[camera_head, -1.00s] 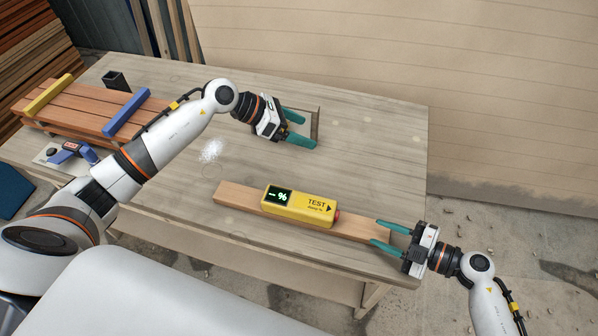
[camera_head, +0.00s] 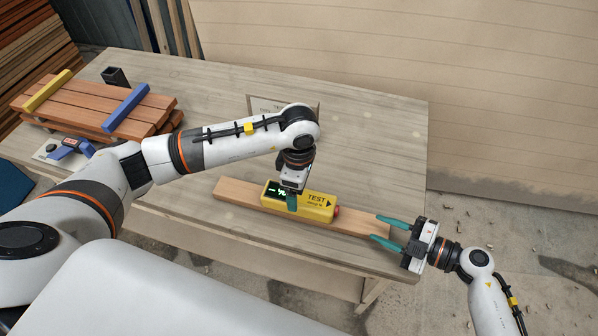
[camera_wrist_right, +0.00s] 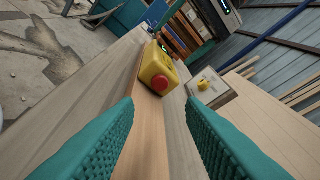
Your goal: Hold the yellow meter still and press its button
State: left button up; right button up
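The yellow meter (camera_head: 318,207) lies on a wooden plank (camera_head: 240,194) near the table's front edge. Its dark display is partly covered by my left gripper (camera_head: 292,203), which points down at the meter's left part. One teal finger shows in front of the meter; the other is hidden, so its opening and any contact are unclear. The red button (camera_head: 337,211) is on the meter's right end and also shows in the right wrist view (camera_wrist_right: 159,84).
Stacked reddish planks with a yellow bar (camera_head: 47,91) and a blue bar (camera_head: 126,111) lie at the left of the table (camera_head: 380,130). A dark square cup (camera_head: 116,77) stands behind them. A framed sign lies behind my left arm. The table's right rear is clear.

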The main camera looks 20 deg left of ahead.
aim_at(299, 197)
pick_arm(q)
notch_tip(299, 197, down, 6)
jog(key=shift+r, duration=0.1)
jog(key=shift+c, duration=0.2)
